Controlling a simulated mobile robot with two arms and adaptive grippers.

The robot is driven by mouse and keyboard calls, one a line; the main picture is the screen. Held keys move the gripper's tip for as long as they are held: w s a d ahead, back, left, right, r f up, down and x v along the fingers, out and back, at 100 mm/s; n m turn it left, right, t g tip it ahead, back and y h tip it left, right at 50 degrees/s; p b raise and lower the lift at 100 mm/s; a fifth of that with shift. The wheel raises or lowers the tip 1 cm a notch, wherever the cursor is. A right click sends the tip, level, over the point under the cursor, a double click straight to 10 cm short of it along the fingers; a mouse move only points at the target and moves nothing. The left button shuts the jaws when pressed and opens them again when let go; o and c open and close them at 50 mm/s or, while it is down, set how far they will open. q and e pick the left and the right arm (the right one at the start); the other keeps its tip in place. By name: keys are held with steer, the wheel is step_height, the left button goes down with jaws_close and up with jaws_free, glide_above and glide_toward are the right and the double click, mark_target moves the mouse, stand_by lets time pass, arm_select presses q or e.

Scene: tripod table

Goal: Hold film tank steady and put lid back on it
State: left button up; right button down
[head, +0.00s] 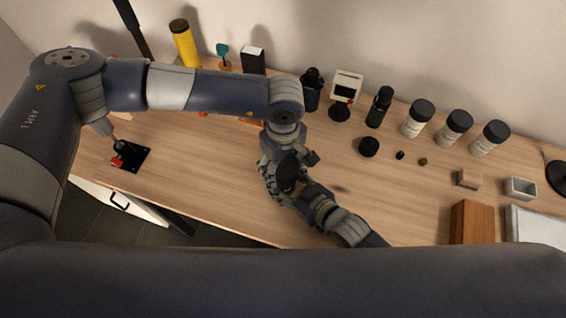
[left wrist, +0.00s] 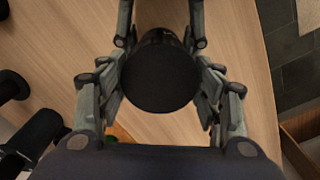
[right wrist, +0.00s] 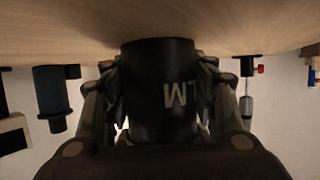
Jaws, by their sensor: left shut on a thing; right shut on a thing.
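The black film tank (right wrist: 160,95) fills the middle of the right wrist view, which is upside down, with white letters on its side. My right gripper (head: 300,188) has its fingers closed on either side of the tank. My left gripper (head: 287,160) points down over the same spot from above. In the left wrist view its fingers flank a round black disc, which looks like the lid (left wrist: 160,75). Fingers and arms hide most of the tank in the head view. I cannot tell whether the lid is seated or whether the tank touches the table.
On the wooden table (head: 205,165), a black disc (head: 369,146) lies to the right of my grippers. Several white bottles with black caps (head: 453,128) stand behind it. Dark bottles, a small display (head: 346,92) and a yellow cylinder (head: 184,44) line the back. A brown box (head: 472,222) is front right.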

arm_select(q)
steer(key=m, duration=0.6)
arm_select(e)
steer(key=shift+f, duration=0.1)
arm_select(q)
steer(key=o, duration=1)
steer(key=shift+o, duration=0.2)
steer(key=shift+r, duration=0.1)
step_height(320, 180, up, 12)
arm_select(e)
steer(key=c, duration=0.6)
jaws_free()
steer(key=shift+s, duration=0.1)
